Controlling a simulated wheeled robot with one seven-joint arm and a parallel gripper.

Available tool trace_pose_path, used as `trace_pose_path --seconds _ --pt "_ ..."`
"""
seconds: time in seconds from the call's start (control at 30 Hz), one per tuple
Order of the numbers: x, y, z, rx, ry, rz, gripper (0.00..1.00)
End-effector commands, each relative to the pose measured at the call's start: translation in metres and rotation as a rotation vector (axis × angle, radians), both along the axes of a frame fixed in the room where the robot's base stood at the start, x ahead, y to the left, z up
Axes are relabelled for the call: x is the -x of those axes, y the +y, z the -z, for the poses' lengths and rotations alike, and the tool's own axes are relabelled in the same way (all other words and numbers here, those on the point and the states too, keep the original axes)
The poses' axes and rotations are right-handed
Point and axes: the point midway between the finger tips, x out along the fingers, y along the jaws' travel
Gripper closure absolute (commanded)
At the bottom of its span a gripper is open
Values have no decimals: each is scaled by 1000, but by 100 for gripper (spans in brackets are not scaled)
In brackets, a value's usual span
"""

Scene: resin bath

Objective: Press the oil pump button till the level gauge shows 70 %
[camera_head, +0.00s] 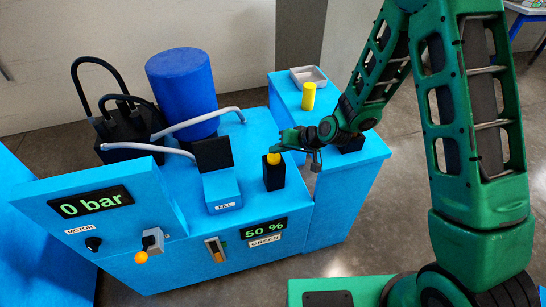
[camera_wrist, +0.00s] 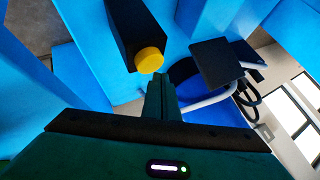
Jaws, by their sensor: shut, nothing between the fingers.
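A yellow round button (camera_head: 273,158) tops a black post (camera_head: 274,178) on the blue machine. It also shows in the wrist view (camera_wrist: 150,60). No readable label marks it as the oil pump button. The level readout (camera_head: 264,228) on the machine's front shows 50 % in green digits. My gripper (camera_head: 279,149) is shut and empty, with its fingertips right by the yellow button. In the wrist view the closed fingers (camera_wrist: 160,85) point toward the button's edge; I cannot tell whether they touch it.
A panel display (camera_head: 90,202) reads 0 bar, above a black knob (camera_head: 93,243) and an orange-tipped lever (camera_head: 142,257). A blue drum (camera_head: 182,92) and black box with hoses stand behind. A side table holds a yellow cylinder (camera_head: 308,96) and grey tray (camera_head: 309,78).

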Motion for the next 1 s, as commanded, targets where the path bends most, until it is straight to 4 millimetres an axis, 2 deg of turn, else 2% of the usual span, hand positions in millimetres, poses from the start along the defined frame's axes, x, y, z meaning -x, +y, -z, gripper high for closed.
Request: trace_pose_path --seconds 1.0 --pt "0 0 7 0 -1 -1 100"
